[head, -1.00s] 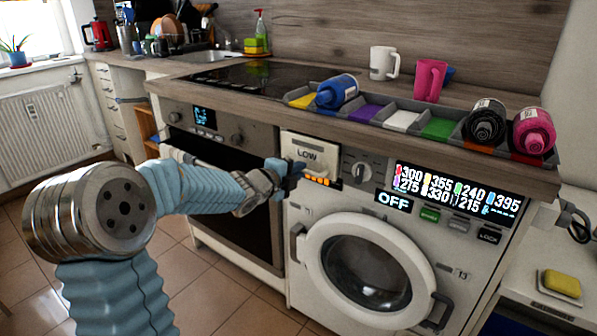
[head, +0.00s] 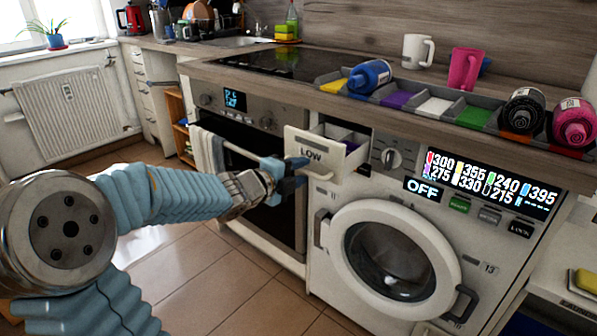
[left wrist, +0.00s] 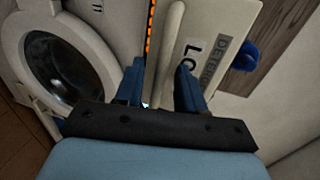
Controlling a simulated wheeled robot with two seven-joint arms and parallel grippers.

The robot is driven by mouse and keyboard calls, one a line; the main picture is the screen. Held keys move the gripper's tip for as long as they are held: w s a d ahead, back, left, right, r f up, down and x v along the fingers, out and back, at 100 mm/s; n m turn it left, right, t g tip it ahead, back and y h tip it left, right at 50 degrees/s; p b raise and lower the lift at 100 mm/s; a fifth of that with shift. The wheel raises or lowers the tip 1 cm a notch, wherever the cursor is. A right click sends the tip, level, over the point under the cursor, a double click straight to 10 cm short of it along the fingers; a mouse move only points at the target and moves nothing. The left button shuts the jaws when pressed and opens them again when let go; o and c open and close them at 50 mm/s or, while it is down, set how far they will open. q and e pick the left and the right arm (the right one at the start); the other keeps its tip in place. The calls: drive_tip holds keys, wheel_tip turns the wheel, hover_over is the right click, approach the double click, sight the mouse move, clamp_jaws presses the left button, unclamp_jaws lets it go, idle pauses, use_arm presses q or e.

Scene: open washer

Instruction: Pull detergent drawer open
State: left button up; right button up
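The detergent drawer (head: 318,150) is a white box with "LOW" on its front. It stands out from the washer's upper left, and its inside shows purple. My left gripper (head: 292,176) is at the left part of the drawer front. The drawer front (left wrist: 215,45) shows lettering partly cut off. My right gripper is not in view.
The washer's round door (head: 390,255) is below the drawer, with the program knob (head: 392,158) to its right. The oven (head: 262,205) with a towel on its bar stands left. Bottles and mugs are on the counter above. The floor in front is clear.

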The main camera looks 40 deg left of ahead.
use_arm(q)
drive_tip(key=p+v, duration=0.2)
drive_tip(key=v, duration=1.1)
drive_tip(key=shift+s+p, duration=0.3)
drive_tip(key=shift+s, duration=0.1)
drive_tip(key=shift+a, duration=0.1)
drive_tip(key=w+d+f+n+g+h, duration=0.1)
drive_tip(key=w+d+f+n+g, duration=0.2)
drive_tip(key=f, duration=0.5)
drive_tip(key=w+d+f+n+g, duration=0.1)
drive_tip(key=w+d+f+n, duration=0.25)
drive_tip(key=d+f, duration=0.4)
drive_tip(key=w+d+f+n+g+h, duration=0.1)
drive_tip(key=w+d+f+n+g, duration=0.3)
drive_tip(key=f, duration=0.6)
drive_tip(key=s+d+f+n+g, duration=0.3)
drive_tip(key=s+d+f+n, duration=0.2)
drive_tip(key=f, duration=0.5)
drive_tip(key=s+d+f+n+g+h, duration=0.1)
drive_tip(key=s+d+f+n+g, duration=0.3)
drive_tip(key=s+d+f, duration=0.5)
drive_tip(key=s+f+n, duration=0.1)
drive_tip(key=s, duration=0.2)
drive_tip(key=shift+s+d+f, duration=0.15)
drive_tip(key=shift+d+f, duration=0.25)
